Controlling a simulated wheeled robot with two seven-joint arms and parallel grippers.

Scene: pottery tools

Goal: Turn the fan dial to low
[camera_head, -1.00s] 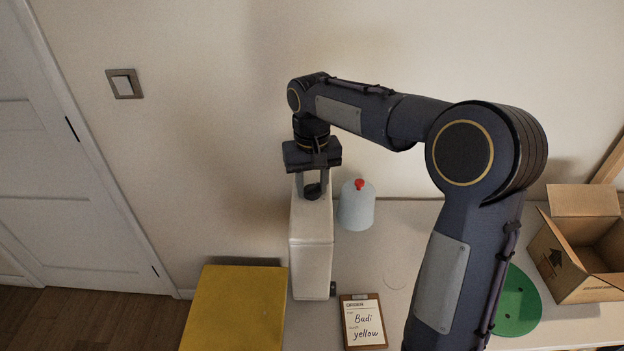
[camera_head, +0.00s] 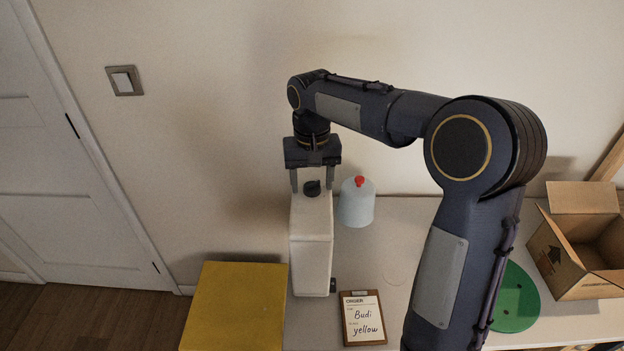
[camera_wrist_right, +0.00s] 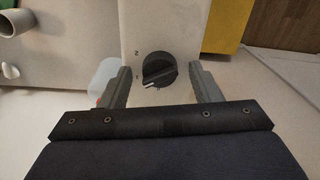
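The fan dial (camera_head: 312,188) is a round black knob on top of a tall white box-shaped unit (camera_head: 311,250). In the right wrist view the dial (camera_wrist_right: 159,70) has a raised grip bar, with a white mark at its lower left end. Small marks "2" and "1" are printed to its left; the white mark lies below the "1". My right gripper (camera_head: 312,182) points down over the unit, its fingers spread on either side of the dial with gaps; it also shows in the right wrist view (camera_wrist_right: 161,82). It holds nothing. My left gripper is out of view.
A pale blue jug with a red cap (camera_head: 356,203) stands close right of the unit. An order clipboard (camera_head: 363,319) lies in front, a yellow block (camera_head: 236,308) is at left. A green disc (camera_head: 516,300) and an open cardboard box (camera_head: 583,245) are at right.

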